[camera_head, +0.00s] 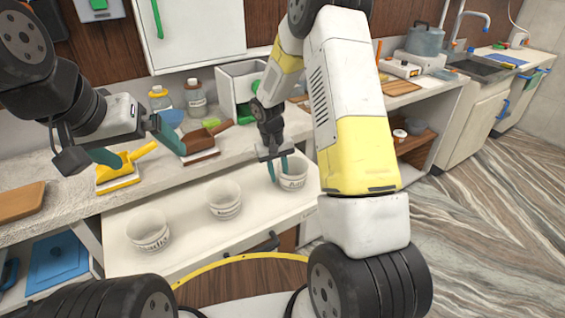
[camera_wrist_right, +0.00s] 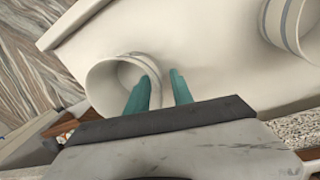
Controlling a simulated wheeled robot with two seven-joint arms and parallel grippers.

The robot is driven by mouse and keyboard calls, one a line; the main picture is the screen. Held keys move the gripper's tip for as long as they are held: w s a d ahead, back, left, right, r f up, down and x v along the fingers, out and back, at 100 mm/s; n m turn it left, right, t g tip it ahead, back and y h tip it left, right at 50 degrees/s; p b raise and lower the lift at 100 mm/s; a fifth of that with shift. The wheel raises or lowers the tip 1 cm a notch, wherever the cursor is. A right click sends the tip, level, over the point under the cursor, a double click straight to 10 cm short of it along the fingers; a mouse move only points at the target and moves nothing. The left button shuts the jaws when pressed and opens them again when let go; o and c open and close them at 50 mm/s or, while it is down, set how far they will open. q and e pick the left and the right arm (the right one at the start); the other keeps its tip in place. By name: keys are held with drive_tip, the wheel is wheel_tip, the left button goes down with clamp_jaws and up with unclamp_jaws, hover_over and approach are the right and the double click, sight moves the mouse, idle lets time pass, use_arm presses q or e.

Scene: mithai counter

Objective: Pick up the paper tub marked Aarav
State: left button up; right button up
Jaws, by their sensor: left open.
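Three white paper tubs stand upright in a row on a pale pulled-out surface (camera_head: 185,245). The right tub (camera_head: 293,182) bears dark lettering that seems to start with A; the full name is too small to read. The left tub (camera_head: 149,232) and middle tub (camera_head: 225,201) also carry lettering I cannot read surely. My right gripper (camera_head: 278,167) is at the right tub with its teal fingers apart. In the right wrist view, one finger is over the mouth of that tub (camera_wrist_right: 105,88) and the other is outside its wall. My left gripper (camera_head: 154,157) is open and empty above the counter.
The counter behind holds a yellow scoop-like item (camera_head: 124,172), a brown one (camera_head: 203,143), two jars (camera_head: 195,98) and a white box (camera_head: 232,85). A wooden board (camera_head: 20,202) lies at the far left. A dark handle (camera_head: 266,243) is on the surface's front.

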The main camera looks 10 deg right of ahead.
drive_tip(key=shift+d+f, duration=0.15)
drive_tip(key=shift+f, duration=0.8)
drive_tip(key=shift+c, duration=0.5)
clamp_jaws()
drive_tip(key=shift+r, duration=0.15)
